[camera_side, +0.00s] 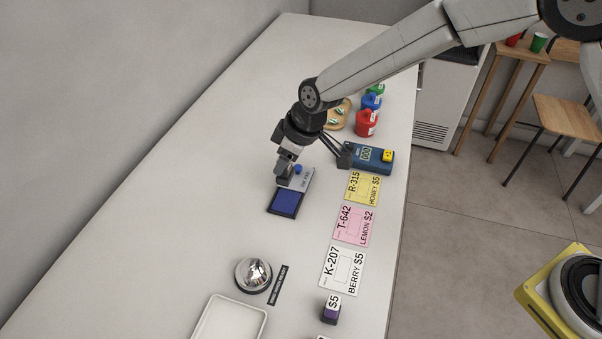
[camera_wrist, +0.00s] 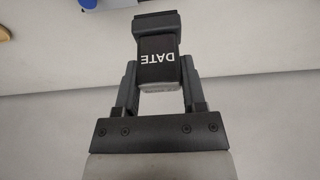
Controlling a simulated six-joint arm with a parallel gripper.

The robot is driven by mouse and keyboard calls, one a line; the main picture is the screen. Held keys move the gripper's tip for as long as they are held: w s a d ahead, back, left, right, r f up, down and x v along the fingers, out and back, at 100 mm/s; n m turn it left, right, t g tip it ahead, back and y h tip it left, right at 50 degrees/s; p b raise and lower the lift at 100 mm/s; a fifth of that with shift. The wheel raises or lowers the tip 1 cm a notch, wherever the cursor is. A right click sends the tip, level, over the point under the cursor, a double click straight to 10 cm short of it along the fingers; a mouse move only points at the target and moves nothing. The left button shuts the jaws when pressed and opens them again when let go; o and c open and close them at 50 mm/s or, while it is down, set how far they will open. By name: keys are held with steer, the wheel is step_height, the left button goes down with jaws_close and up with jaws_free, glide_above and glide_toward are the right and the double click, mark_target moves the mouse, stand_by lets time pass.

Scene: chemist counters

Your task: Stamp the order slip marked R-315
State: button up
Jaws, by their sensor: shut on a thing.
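My gripper (camera_side: 285,180) is shut on a dark stamp marked DATE, whose label faces the wrist camera (camera_wrist: 157,57). In the side view the stamp is small and mostly hidden by the fingers. It is beside the upper left edge of the open ink pad (camera_side: 286,203), which has a blue face and a grey lid; I cannot tell whether it touches the pad. The yellow order slip R-315 (camera_side: 362,189), reading HONEY $5, lies flat to the right of the pad. Its outlined box looks blank.
A pink T-642 slip (camera_side: 353,226) and a white K-207 slip (camera_side: 342,270) lie nearer. A blue device (camera_side: 378,159) stands behind R-315, with red (camera_side: 366,124) and blue bottles beyond. A bell (camera_side: 252,273), white tray (camera_side: 229,320) and purple block (camera_side: 330,313) are nearer. The counter's left is clear.

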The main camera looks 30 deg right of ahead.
mark_target(285, 178)
steer(key=shift+f, duration=0.1)
steer(key=shift+f, duration=2.85)
steer(key=shift+f, duration=0.55)
steer(key=shift+r, duration=0.1)
steer(key=shift+r, duration=3.45)
